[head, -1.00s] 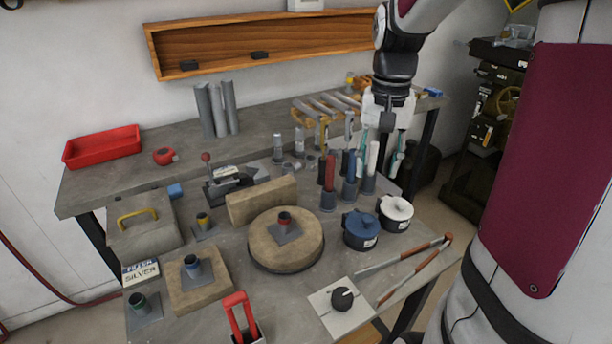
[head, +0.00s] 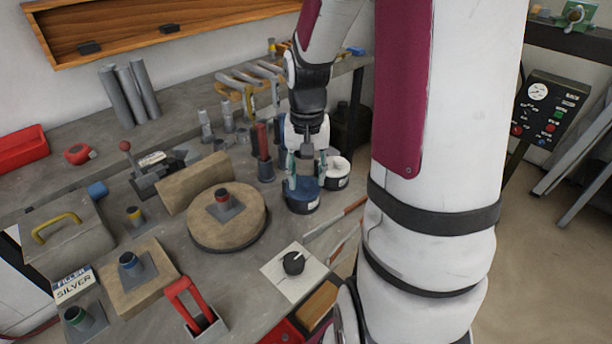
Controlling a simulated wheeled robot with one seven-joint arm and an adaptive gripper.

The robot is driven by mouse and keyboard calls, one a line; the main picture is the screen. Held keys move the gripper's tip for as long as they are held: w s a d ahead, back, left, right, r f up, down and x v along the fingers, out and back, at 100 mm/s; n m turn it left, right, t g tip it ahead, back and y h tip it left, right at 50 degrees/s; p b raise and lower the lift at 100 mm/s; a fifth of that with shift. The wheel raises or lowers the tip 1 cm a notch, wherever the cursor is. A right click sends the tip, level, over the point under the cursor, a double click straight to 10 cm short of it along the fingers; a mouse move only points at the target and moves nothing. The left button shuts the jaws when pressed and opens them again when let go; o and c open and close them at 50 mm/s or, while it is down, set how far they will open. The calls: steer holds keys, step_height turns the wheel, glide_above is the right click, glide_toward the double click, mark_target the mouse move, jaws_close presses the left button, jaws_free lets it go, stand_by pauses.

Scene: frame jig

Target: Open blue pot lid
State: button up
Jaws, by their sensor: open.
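The blue pot (head: 301,199) stands on the bench with its blue lid on, its top partly hidden by my gripper. My gripper (head: 306,178) points down at the lid from above, its fingers spread on either side of the lid's upper part. Whether the fingers touch the lid or its knob cannot be told. The white pot (head: 337,177) stands close behind it to the right, partly covered by my gripper.
A round tan block (head: 227,224) lies left of the blue pot. A black knob on a white plate (head: 293,262) lies in front. Upright tubes, including a red one (head: 262,143), stand close behind.

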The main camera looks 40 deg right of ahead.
steer(key=shift+f, duration=0.2)
jaws_close()
steer(key=shift+w+r, duration=0.1)
steer(key=g, duration=0.1)
steer(key=w+r+g, duration=0.1)
steer(key=g, duration=0.1)
steer(key=shift+w+a+r+p, duration=0.1)
steer(key=shift+w+r+p, duration=0.05)
steer(key=shift+w+p, duration=0.2)
steer(key=shift+w+r+g, duration=0.2)
steer(key=shift+w+g, duration=0.2)
steer(key=shift+g, duration=0.4)
steer(key=shift+w+r+g, duration=0.2)
steer(key=shift+w+g, duration=0.15)
steer(key=shift+g, duration=0.45)
